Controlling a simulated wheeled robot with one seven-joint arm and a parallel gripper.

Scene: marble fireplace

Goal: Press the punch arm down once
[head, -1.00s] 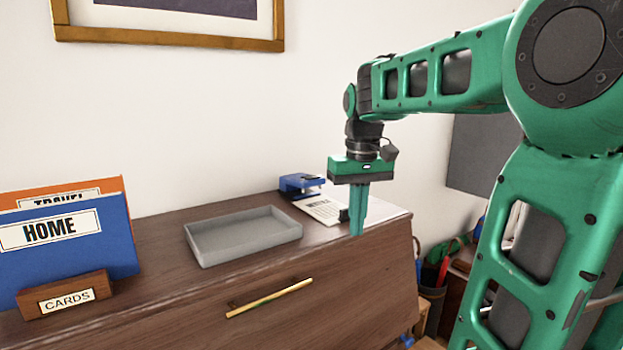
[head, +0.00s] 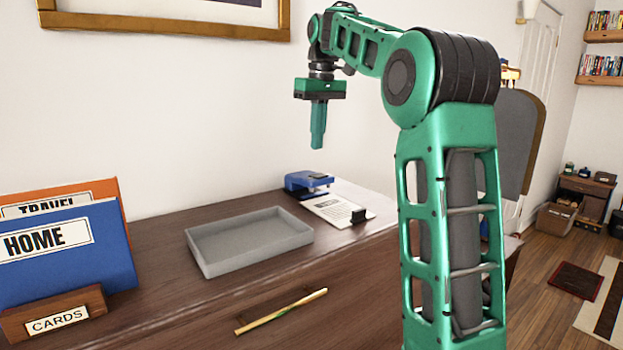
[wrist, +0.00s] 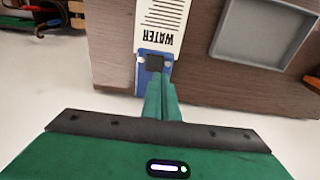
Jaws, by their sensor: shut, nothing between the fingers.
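The blue punch (head: 300,189) stands on the back right of the wooden cabinet top, close to the wall. A dark pad shows on its upper arm. A printed white sheet (head: 332,209) lies in front of it. My gripper (head: 317,146) is shut and empty, pointing down in the air above the punch with a clear gap. In the wrist view the fingertips (wrist: 159,78) overlap the edge of the punch (wrist: 141,77), whose dark pad shows just beyond them. The fingers hide part of the punch there.
A grey tray (head: 250,262) lies left of the sheet. A small black object (head: 359,215) stands at the sheet's near end. Blue and orange folders (head: 70,250) stand in a wooden card holder (head: 55,313) at left. The wall is close behind the punch.

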